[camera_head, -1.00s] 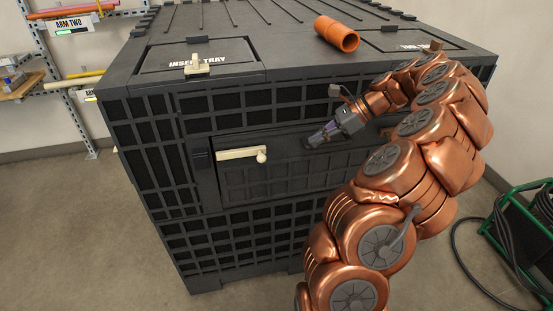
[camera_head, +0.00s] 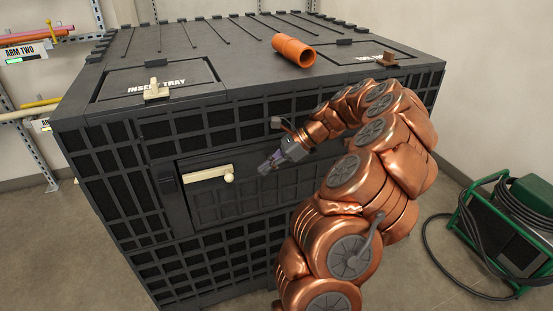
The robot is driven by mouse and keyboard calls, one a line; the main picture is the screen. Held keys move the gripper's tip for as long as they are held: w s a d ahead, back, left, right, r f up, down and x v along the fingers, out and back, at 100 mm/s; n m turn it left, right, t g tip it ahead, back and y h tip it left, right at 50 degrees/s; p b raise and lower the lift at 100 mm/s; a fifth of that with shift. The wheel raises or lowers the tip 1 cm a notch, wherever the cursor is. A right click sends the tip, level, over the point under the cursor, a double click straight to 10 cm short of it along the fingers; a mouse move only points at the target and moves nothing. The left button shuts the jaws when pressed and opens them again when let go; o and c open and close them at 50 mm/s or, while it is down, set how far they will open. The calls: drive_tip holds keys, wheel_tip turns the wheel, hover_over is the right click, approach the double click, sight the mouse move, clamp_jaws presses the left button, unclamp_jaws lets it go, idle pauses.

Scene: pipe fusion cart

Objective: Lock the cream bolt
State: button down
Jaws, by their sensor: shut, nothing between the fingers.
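The cream bolt (camera_head: 207,174) lies level across the left part of the front door (camera_head: 250,200) of the dark cart, with a round knob at its right end. Its left end is near a dark block (camera_head: 168,183) at the door's left edge; I cannot tell whether it enters that block. My gripper (camera_head: 264,170) is shut and empty. It is to the right of the knob, apart from it, and points left. A second cream handle (camera_head: 156,91) stands on the insert tray lid on top.
An orange pipe piece (camera_head: 293,50) lies on the cart top (camera_head: 215,45), near a brown latch (camera_head: 387,60) on the right lid. A green-framed machine (camera_head: 510,225) with a black hose stands on the floor at right. Shelving with pipes (camera_head: 40,108) is at left.

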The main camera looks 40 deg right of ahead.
drive_tip(key=w+a+f, duration=0.1)
drive_tip(key=w+a, duration=0.2)
drive_tip(key=a, duration=0.2)
drive_tip(key=shift+w+a+f+p, duration=0.15)
drive_tip(key=shift+w+a+p, duration=0.15)
drive_tip(key=shift+p, duration=0.1)
drive_tip(key=w+a+p, duration=0.1)
drive_tip(key=a, duration=0.1)
drive_tip(key=a+p, duration=0.1)
drive_tip(key=a, duration=0.1)
drive_tip(key=w+a, duration=0.1)
drive_tip(key=a, duration=0.1)
drive_tip(key=shift+w+a+p, duration=0.1)
drive_tip(key=shift+w+p, duration=0.2)
drive_tip(key=shift+p, duration=0.1)
